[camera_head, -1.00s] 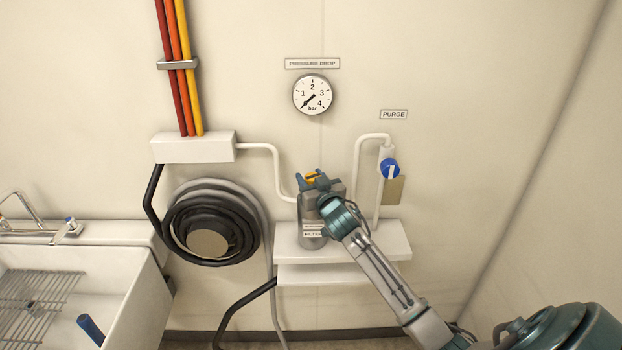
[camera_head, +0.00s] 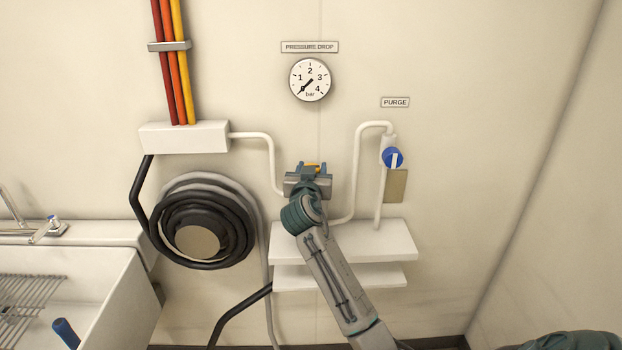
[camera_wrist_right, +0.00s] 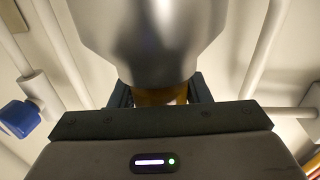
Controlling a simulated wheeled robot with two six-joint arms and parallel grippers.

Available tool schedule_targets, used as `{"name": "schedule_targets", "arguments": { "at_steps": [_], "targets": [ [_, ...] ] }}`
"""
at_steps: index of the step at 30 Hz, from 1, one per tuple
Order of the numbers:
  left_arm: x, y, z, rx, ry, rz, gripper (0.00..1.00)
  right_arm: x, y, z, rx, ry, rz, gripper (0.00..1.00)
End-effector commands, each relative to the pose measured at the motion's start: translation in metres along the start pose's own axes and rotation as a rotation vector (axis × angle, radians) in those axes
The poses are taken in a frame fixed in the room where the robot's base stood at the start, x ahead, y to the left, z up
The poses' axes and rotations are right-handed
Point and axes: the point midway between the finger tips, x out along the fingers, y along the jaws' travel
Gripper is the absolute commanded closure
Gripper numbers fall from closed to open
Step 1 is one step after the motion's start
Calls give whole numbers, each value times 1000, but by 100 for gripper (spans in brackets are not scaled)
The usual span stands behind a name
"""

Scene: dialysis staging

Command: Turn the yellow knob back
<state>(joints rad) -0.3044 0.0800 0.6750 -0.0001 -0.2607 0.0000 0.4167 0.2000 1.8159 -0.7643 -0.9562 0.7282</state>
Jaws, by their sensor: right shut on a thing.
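The yellow knob (camera_head: 313,166) shows as a small strip between the fingers of my right gripper (camera_head: 312,168) in the head view. The gripper is shut on it. In the right wrist view the knob (camera_wrist_right: 160,96) sits between both fingers, beneath a grey metal filter housing (camera_wrist_right: 150,40). In the head view my arm hides the housing and its label. The pressure-drop gauge (camera_head: 310,79) has its needle pointing to the lower left, below the 1. My left gripper is out of view.
A blue purge valve (camera_head: 392,158) with a white stripe is on the pipe to the right. A white shelf (camera_head: 390,240) is below. A coiled black hose (camera_head: 165,225) hangs on the left, near a sink (camera_head: 100,300). Pipes flank the gripper.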

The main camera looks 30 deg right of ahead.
Motion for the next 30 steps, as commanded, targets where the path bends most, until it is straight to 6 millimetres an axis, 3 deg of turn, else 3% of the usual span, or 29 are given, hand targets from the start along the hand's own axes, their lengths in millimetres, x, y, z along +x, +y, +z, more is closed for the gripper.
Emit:
{"name": "schedule_targets", "arguments": {
  "at_steps": [15,16,19,30],
  "targets": [
    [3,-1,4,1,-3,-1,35,0,1,-2,-1,3,28,80],
    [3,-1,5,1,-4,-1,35,0,1,-2,-1,4,28,55],
    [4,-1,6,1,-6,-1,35,0,0,-2,-1,3,28,35],
    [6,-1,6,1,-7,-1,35,-5,0,1,0,0,26,35]
  ]
}}
